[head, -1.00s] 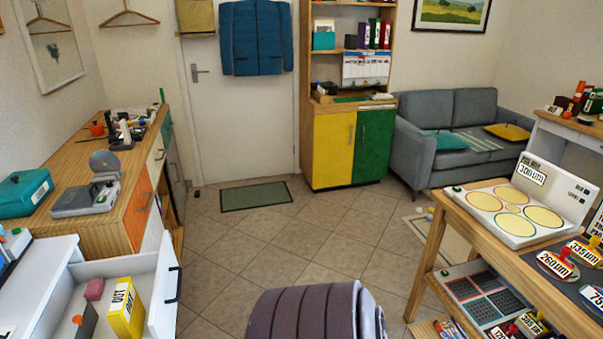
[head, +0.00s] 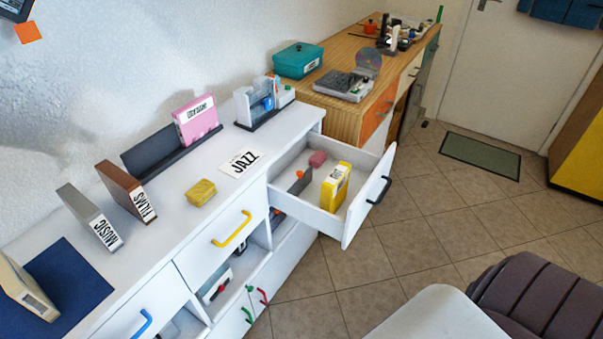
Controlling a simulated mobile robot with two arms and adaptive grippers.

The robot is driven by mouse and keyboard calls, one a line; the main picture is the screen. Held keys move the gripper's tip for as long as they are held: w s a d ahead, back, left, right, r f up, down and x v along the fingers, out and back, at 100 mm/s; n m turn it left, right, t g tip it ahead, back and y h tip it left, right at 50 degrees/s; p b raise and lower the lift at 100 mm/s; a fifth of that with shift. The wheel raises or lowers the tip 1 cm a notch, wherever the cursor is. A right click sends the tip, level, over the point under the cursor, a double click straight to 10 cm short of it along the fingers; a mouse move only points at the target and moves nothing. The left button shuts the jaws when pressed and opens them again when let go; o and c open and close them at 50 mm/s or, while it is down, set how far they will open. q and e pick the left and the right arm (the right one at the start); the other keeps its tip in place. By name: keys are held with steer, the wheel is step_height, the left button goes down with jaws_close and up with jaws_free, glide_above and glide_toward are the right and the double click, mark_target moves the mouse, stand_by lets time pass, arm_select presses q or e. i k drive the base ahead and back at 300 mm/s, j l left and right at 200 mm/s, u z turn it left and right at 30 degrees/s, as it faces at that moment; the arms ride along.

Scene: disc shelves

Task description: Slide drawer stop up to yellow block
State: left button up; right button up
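A white drawer (head: 357,222) with a dark handle is pulled open at the right end of the white cabinet. Inside it, a yellow block (head: 335,187) with a white lettered label stands upright near the front. A dark grey upright plate with an orange knob, which looks like the drawer stop (head: 299,182), stands left of the yellow block with a gap between them. A pink block (head: 317,159) lies toward the back of the drawer. Neither of my grippers is in view.
On the white cabinet top (head: 170,235) are a JAZZ card (head: 241,163), a yellow sponge-like block (head: 201,192), a pink case (head: 197,120), and upright MUSIC (head: 92,217) and FILMS (head: 127,190) cases. The tiled floor (head: 320,285) before the drawer is clear.

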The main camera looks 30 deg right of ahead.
mark_target(304, 180)
steer(key=z, duration=0.4)
steer(key=k+z, duration=0.15)
steer(key=z, duration=0.65)
steer(key=k+l, duration=0.05)
steer(key=l, duration=0.05)
